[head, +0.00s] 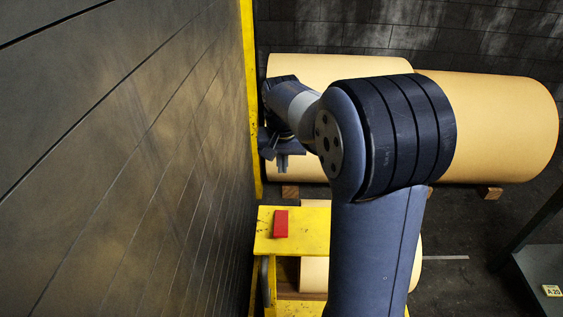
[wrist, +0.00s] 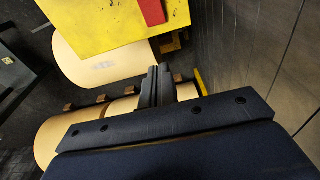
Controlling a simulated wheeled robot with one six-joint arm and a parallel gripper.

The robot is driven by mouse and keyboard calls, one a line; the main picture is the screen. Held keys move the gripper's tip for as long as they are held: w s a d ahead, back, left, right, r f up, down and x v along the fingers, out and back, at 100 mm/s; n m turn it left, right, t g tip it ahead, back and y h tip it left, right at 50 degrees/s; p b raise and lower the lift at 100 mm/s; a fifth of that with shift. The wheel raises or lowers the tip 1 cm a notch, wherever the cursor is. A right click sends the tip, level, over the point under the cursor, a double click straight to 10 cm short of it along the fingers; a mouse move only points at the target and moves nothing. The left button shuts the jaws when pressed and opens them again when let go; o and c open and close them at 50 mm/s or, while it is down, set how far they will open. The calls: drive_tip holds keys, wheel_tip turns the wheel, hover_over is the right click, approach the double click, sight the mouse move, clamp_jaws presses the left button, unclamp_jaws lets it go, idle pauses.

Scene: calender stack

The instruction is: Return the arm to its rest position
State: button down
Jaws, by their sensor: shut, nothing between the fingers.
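My arm rises from the bottom of the head view and bends at a large dark joint towards the wall on the left. My gripper (head: 283,163) hangs at its end, just above and beyond the yellow stand in the picture. In the wrist view my gripper (wrist: 157,71) has its two dark fingers together, with nothing between them. Part of the gripper is hidden behind the arm in the head view.
A dark panelled wall (head: 120,150) stands close on the left. A yellow stand (head: 312,231) bears a red block (head: 281,223). Large tan rolls (head: 500,120) lie on wooden blocks behind. A dark shelf (head: 545,262) with a label stands at right.

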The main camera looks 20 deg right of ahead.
drive_tip(key=shift+f, duration=0.1)
drive_tip(key=p, duration=0.2)
hover_over(281, 221)
drive_tip(key=w+d, duration=0.2)
drive_tip(key=w, duration=0.2)
drive_tip(key=f, duration=0.9)
drive_tip(key=shift+a+f, duration=0.25)
drive_tip(key=shift+f, duration=0.05)
drive_tip(key=shift+a+b, duration=0.1)
drive_tip(key=shift+b, duration=1)
drive_tip(key=shift+s+a+r+t+b, duration=0.2)
drive_tip(key=shift+s+t+b, duration=0.3)
drive_tip(key=shift+s+b, duration=0.25)
drive_tip(key=s+t+b, duration=0.1)
drive_tip(key=b, duration=0.1)
drive_tip(key=s+h+b, duration=0.1)
drive_tip(key=b, duration=0.1)
drive_tip(key=shift+s+a+r+t, duration=0.2)
drive_tip(key=shift+s+a+t, duration=0.05)
drive_tip(key=shift+a+t, duration=0.15)
drive_tip(key=v, duration=0.6)
drive_tip(key=shift+r, duration=0.2)
drive_tip(key=shift+f, duration=0.1)
